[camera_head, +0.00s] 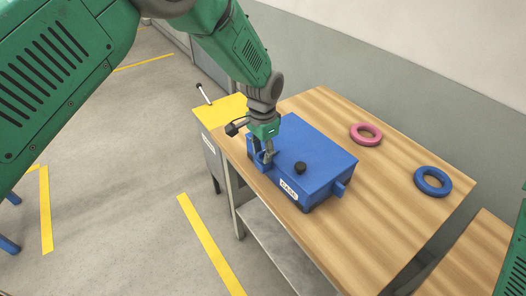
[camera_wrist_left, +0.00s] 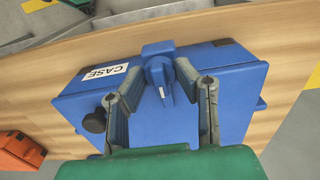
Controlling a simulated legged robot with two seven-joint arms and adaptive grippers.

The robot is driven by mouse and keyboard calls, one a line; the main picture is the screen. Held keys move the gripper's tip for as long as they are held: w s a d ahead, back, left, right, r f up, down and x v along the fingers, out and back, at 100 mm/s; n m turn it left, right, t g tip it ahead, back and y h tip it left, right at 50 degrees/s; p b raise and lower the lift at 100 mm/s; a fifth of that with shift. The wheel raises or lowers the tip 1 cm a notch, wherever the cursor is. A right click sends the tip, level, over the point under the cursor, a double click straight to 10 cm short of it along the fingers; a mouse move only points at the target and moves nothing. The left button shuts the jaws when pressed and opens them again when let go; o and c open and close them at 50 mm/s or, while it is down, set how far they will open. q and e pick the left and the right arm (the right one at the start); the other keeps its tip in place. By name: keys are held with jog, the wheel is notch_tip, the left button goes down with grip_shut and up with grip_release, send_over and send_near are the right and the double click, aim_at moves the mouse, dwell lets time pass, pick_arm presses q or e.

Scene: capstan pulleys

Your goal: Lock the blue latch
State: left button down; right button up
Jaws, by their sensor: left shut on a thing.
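The blue case (camera_head: 318,150) lies on the wooden table, with a white CASE label (camera_head: 289,189) on its side. The blue latch (camera_wrist_left: 159,72) is a round knob with a white pointer mark, on the case's edge near the label in the left wrist view. My left gripper (camera_wrist_left: 160,78) is shut on the latch, one finger on each side of it. In the head view my left gripper (camera_head: 264,154) reaches down to the near left side of the case and partly hides the latch. My right gripper is not in view.
A black knob (camera_head: 300,168) stands up from the case. A pink ring (camera_head: 366,134) and a blue ring (camera_head: 432,181) lie on the table (camera_head: 380,215) to the right. A yellow-topped stand (camera_head: 220,110) adjoins behind. An orange object (camera_wrist_left: 20,150) shows in the left wrist view.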

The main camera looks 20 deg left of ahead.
aim_at(263, 151)
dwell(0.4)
pick_arm(q)
jog(key=c, duration=1.2)
grip_release()
jog(key=shift+r, duration=0.2)
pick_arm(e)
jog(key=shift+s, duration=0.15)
pick_arm(q)
notch_tip(263, 151, up, 12)
jog(key=shift+d+f, duration=0.1)
jog(key=shift+f, duration=0.1)
